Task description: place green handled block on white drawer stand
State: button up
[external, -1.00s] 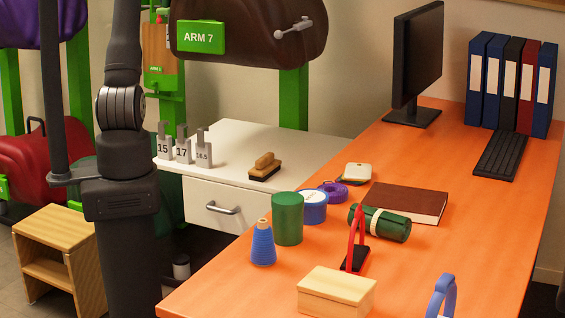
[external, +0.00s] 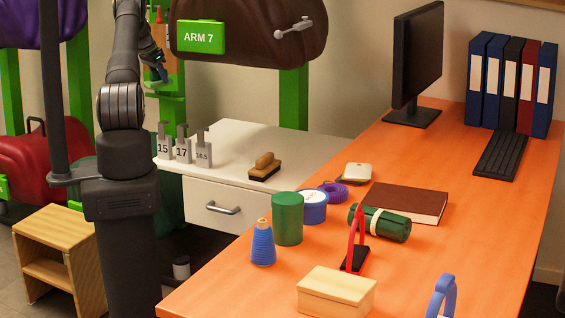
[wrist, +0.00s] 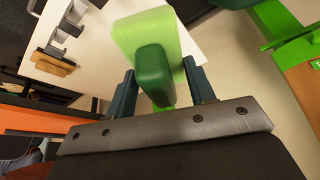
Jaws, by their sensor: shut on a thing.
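The green handled block (wrist: 147,32) shows in the wrist view as a light green slab with a darker green handle (wrist: 153,76). My gripper (wrist: 165,85) is shut on the handle, with a finger on either side. In the external view, my gripper (external: 158,72) is up at the left, above and behind the stand's left end; I cannot make out the block there. The white drawer stand (external: 232,140) has a white top and a drawer with a metal handle. Its top also shows beyond the block in the wrist view (wrist: 98,40).
On the stand are several grey numbered pieces (external: 182,149) at the left and a brown brush (external: 264,167) near the middle. Bare top lies around the brush. Green posts (external: 172,120) rise behind the stand. The orange desk (external: 480,215) adjoins it, carrying a green cylinder (external: 287,219).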

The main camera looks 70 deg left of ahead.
jog(key=w+d+f+m+h, duration=0.1)
jog(key=w+d+f+m, duration=0.2)
jog(key=f, duration=0.4)
jog(key=w+d+f+m+h, duration=0.2)
jog(key=w+d+f+m, duration=0.1)
jog(key=w+f+m, duration=0.3)
jog(key=w+d+f+m+g+h, duration=0.1)
jog(key=w+d+f+m, duration=0.3)
jog(key=f, duration=0.5)
jog(key=shift+w+d+f+h, duration=0.1)
jog(key=shift+w+h, duration=0.15)
jog(key=shift+h, duration=0.15)
jog(key=shift+f, duration=1.4)
jog(key=shift+f, duration=0.1)
jog(key=o, duration=1.1)
jog(key=v, duration=0.7)
jog(key=shift+r, duration=0.3)
jog(key=shift+f, duration=0.1)
